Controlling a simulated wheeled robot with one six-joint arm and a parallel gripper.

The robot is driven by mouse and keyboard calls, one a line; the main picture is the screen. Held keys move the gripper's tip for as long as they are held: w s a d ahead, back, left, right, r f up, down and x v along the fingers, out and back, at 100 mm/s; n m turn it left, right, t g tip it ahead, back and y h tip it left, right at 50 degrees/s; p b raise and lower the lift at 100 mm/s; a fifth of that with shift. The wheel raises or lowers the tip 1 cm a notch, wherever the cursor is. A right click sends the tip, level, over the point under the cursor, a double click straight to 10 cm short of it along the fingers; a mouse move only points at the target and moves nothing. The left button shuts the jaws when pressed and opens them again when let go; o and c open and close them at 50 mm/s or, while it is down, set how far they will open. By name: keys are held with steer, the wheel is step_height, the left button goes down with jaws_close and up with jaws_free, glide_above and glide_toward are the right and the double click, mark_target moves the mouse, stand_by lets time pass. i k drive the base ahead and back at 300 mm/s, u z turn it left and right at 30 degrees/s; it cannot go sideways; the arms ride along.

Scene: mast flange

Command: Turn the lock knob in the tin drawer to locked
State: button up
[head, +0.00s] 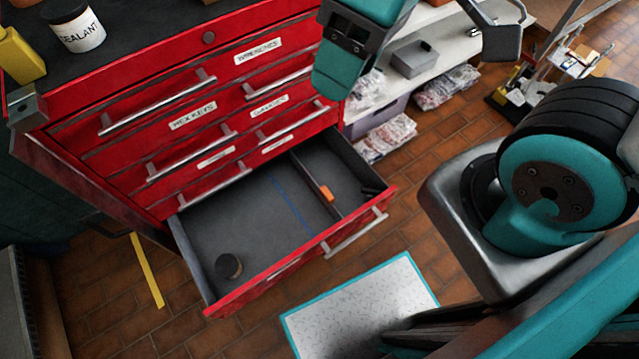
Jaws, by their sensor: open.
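The bottom drawer (205,232) of the red tool chest is pulled open. A dark, short round object (229,267) with a brownish rim sits in its front left corner; I cannot tell if it is a tin or a knob. A small orange piece (327,193) sits by the divider in the right part. A teal and black part of my arm hangs at top centre, above and beyond the drawer. I cannot make out my gripper's jaws.
Closed labelled drawers with long handles (160,103) stand above the open one. A sealant jar (78,30) is on the chest top. White shelving with a grey box (414,58) and bagged parts stands behind. A teal-edged mat (365,305) lies on the brick floor.

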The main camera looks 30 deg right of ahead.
mark_target(370, 193)
steer(key=z, duration=0.05)
steer(key=k, duration=0.5)
steer(key=u, duration=1.15)
steer(key=i, duration=0.65)
steer(key=z, duration=0.95)
